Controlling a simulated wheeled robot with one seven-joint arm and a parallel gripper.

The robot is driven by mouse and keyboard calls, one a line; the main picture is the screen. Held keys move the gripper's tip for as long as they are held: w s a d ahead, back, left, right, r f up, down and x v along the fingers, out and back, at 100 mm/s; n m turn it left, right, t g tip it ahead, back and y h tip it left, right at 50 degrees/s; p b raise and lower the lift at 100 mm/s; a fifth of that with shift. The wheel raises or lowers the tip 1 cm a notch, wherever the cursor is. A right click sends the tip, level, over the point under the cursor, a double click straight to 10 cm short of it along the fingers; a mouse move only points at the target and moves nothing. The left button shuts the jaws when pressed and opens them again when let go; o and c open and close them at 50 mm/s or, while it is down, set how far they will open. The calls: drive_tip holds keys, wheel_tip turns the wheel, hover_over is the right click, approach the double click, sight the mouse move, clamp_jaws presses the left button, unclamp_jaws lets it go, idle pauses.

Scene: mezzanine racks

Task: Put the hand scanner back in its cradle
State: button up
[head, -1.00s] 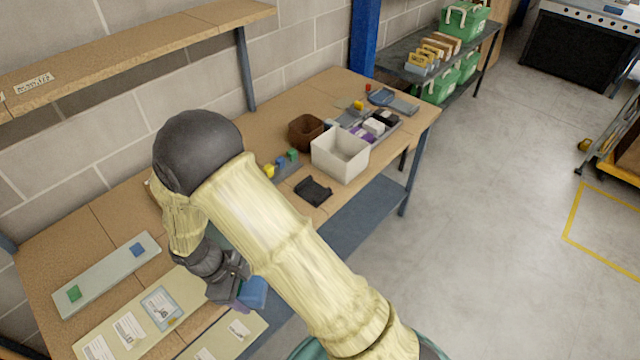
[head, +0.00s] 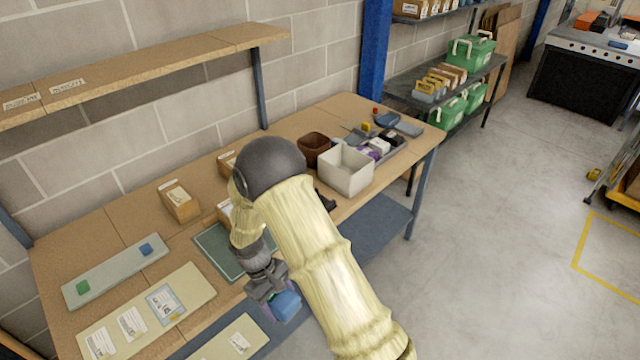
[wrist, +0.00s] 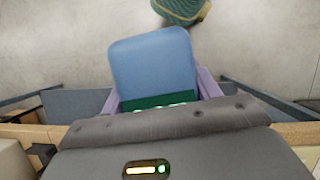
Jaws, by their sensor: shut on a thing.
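My gripper (head: 272,294) is in front of the bench's near edge, pointing down, and is shut on a blue, block-like thing (head: 287,305), which I take to be the hand scanner. In the wrist view the blue thing (wrist: 153,68) stands out beyond the gripper, with a green strip at its base and purple pieces at both sides. A small black holder (head: 325,200), perhaps the cradle, lies on the bench in front of the white bin. My arm hides most of it.
A white bin (head: 346,172), a brown pot (head: 314,148) and a grey tray of small items stand at the bench's right part. A dark green mat (head: 218,252), cardboard boxes (head: 179,200) and a grey board (head: 117,271) lie left. A shelf (head: 150,72) overhangs the back.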

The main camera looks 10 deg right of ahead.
drive_tip(key=w+d+f+m+y+b, duration=0.1)
drive_tip(key=w+d+f+m, duration=0.1)
drive_tip(key=d+f, duration=0.1)
drive_tip(key=w+d+f+m+y+b, duration=0.1)
drive_tip(key=d+f+m, duration=0.1)
drive_tip(key=d, duration=0.4)
drive_tip(key=w+d+f+m+g+b, duration=0.1)
drive_tip(key=w+d+f+m, duration=0.1)
drive_tip(key=d+f+m, duration=0.1)
drive_tip(key=shift+w+d+f+m+y+b, duration=0.4)
drive_tip(key=shift+d+m, duration=0.1)
drive_tip(key=shift+d, duration=0.4)
